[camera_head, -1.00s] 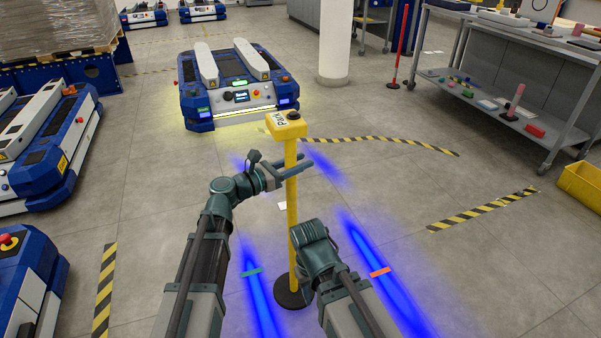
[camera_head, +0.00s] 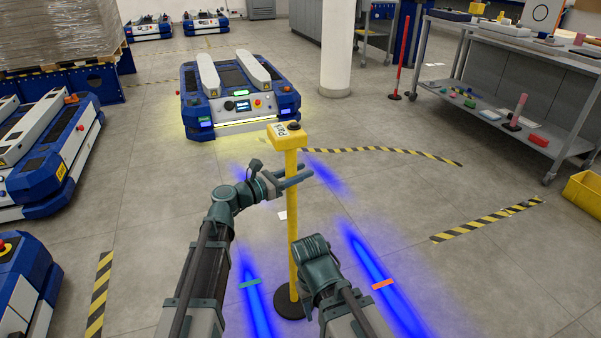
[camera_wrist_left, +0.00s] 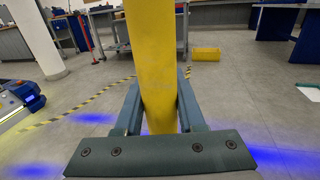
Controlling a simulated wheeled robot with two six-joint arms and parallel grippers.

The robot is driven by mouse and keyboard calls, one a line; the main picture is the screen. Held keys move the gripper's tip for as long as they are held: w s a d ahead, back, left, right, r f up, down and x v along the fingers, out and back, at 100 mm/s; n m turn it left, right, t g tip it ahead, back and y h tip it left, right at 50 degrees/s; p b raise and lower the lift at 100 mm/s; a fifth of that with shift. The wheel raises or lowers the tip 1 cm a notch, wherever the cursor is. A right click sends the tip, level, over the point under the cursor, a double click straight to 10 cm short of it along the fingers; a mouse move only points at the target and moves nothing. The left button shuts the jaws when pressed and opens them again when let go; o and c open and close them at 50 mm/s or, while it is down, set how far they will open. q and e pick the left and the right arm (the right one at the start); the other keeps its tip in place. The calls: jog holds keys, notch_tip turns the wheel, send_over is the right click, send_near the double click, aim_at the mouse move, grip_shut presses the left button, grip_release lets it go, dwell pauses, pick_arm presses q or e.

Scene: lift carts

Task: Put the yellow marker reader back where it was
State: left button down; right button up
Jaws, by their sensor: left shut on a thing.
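The yellow marker reader is a thin yellow post (camera_head: 292,225) with a yellow box head (camera_head: 287,137) and a round black base (camera_head: 290,305). It stands upright in front of me; I cannot tell whether its base touches the floor. My left gripper (camera_head: 302,176) is shut on the post, below the box head. In the left wrist view the post (camera_wrist_left: 151,60) runs between the two fingers (camera_wrist_left: 160,108). My right gripper (camera_head: 316,252) is just right of the lower post, apart or touching I cannot tell; its fingers are hidden.
A blue and white lift cart (camera_head: 240,97) stands ahead, beyond the reader. More carts (camera_head: 45,150) line the left side. A grey shelf table (camera_head: 520,85) and yellow bin (camera_head: 583,190) are at right. A white column (camera_head: 336,50) stands behind.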

pick_arm(q)
jog(key=shift+f, duration=0.2)
jog(key=c, duration=0.9)
grip_release()
jog(key=shift+f, duration=0.15)
jog(key=o, duration=0.4)
jog(key=v, duration=1.2)
